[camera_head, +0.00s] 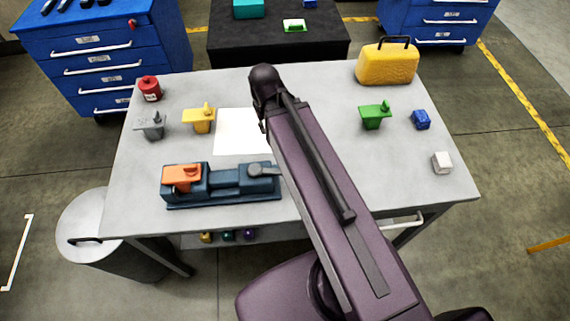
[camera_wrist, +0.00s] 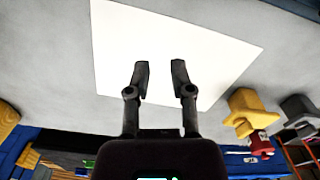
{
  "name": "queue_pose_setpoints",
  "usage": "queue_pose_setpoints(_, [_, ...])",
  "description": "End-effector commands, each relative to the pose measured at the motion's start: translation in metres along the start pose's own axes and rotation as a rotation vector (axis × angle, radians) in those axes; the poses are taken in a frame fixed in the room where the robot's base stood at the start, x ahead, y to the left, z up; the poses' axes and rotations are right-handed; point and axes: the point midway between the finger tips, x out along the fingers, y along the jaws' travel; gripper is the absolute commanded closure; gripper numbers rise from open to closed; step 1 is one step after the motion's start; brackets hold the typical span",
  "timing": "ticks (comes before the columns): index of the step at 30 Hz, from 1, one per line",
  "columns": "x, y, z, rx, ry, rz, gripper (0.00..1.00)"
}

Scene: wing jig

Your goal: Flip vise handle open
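A dark blue vise (camera_head: 222,184) sits near the front left of the grey table. An orange piece (camera_head: 182,178) is at its left end. A grey handle (camera_head: 264,170) lies on top at its right end, close beside my arm, which may hide part of it. My gripper (camera_wrist: 160,80) shows in the wrist view with its two fingers apart and nothing between them. It is over the white sheet (camera_wrist: 185,45), which also shows in the head view (camera_head: 238,132), away from the vise. In the head view the fingers are hidden by my arm. The vise is not in the wrist view.
Yellow (camera_head: 199,118), grey (camera_head: 151,124) and green (camera_head: 375,115) parts stand on the table (camera_head: 330,85). A red can (camera_head: 150,88), yellow case (camera_head: 387,64), blue block (camera_head: 421,119) and white block (camera_head: 442,162) stand near the edges. The table is clear left of the green part.

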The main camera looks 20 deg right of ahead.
Motion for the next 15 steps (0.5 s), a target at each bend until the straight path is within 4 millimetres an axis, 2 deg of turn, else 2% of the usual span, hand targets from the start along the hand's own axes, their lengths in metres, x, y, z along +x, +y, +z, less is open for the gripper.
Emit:
queue_pose_setpoints(8, [-0.024,0.0,0.0,0.0,0.0,0.0,1.0])
queue_pose_setpoints(15, [-0.067,0.0,0.0,0.0,0.0,0.0,1.0])
